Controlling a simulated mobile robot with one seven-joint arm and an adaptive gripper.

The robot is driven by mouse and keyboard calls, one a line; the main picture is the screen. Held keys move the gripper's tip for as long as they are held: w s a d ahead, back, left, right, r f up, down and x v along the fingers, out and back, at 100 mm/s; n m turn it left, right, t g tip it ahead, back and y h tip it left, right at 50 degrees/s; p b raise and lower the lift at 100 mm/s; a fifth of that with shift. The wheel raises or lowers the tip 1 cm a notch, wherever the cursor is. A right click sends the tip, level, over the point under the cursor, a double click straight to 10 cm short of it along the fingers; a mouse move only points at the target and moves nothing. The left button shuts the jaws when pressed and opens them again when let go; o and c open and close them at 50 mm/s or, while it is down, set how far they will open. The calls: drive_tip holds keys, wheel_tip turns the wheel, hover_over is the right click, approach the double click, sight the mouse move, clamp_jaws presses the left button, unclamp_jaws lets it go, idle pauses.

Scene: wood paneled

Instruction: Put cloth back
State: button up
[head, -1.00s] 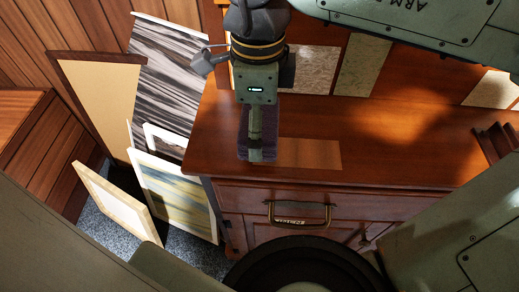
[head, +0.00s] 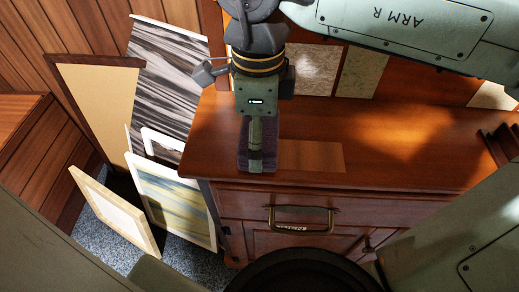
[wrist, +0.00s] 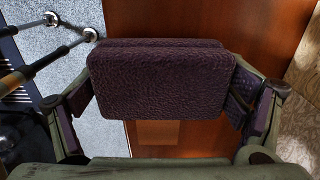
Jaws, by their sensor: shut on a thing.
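A folded dark purple cloth (wrist: 160,80) with a leathery, textured surface fills the middle of the wrist view. My gripper (head: 257,162) is shut on it, with a finger at each side of the fold. In the head view the cloth (head: 242,158) shows as a narrow purple strip around my gripper, mostly hidden by it. It is over the left front part of the wooden cabinet top (head: 400,160). I cannot tell whether the cloth touches that surface.
A lighter rectangular patch (head: 311,156) lies on the cabinet top just right of my gripper. Framed pictures (head: 170,195) lean on the floor at the left. A drawer with a brass handle (head: 301,219) is below. The cabinet top to the right is mostly clear.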

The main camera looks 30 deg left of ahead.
drive_tip(key=shift+f, duration=0.45)
drive_tip(key=shift+f+b, duration=0.35)
drive_tip(key=shift+b, duration=0.15)
drive_tip(key=o, duration=0.9)
drive_tip(key=shift+c, duration=0.2)
drive_tip(key=shift+r, duration=0.1)
wheel_tip(320, 180, up, 12)
